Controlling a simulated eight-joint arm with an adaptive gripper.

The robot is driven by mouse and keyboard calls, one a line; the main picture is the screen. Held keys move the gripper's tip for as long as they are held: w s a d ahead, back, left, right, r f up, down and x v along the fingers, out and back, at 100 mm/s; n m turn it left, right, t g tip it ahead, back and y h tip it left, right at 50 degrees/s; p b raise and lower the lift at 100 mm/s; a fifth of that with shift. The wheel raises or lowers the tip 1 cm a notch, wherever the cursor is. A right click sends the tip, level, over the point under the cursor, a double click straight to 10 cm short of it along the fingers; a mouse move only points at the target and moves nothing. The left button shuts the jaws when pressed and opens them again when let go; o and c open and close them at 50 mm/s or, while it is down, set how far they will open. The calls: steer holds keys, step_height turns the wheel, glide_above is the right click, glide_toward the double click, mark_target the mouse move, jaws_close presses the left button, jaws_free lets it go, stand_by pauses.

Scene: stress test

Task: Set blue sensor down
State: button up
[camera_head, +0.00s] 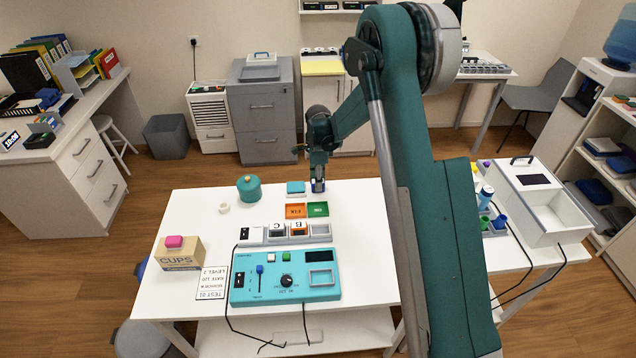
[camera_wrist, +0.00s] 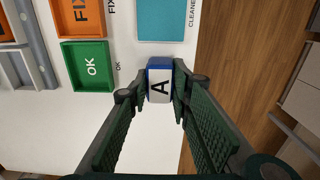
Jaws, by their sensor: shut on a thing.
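The blue sensor (camera_wrist: 160,82) is a small block with a blue edge and a white face marked A. My gripper (camera_wrist: 161,92) is shut on it, one finger on each side. In the head view my gripper (camera_head: 318,172) points down at the back of the white table, and the sensor (camera_head: 318,186) shows blue below it. I cannot tell whether the sensor touches the table. The green OK tray (camera_wrist: 112,65) and orange FIX tray (camera_wrist: 103,20) lie to its left in the wrist view. They also show in front of it in the head view, green (camera_head: 318,209) and orange (camera_head: 295,211).
A teal pad (camera_wrist: 161,20) marked CLEANER lies close by. A rack (camera_head: 285,240) holds blocks marked B and C. The teal tester (camera_head: 285,290), teal pot (camera_head: 249,188) and CUPS box (camera_head: 180,255) stand on the white table (camera_head: 365,215). The tabletop right of the trays looks clear.

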steer(key=shift+f, duration=0.2)
steer(key=o, duration=0.9)
steer(key=shift+r, duration=0.15)
step_height(320, 180, up, 12)
steer(key=shift+r+p, duration=0.1)
steer(key=shift+p, duration=0.3)
stand_by(0.7)
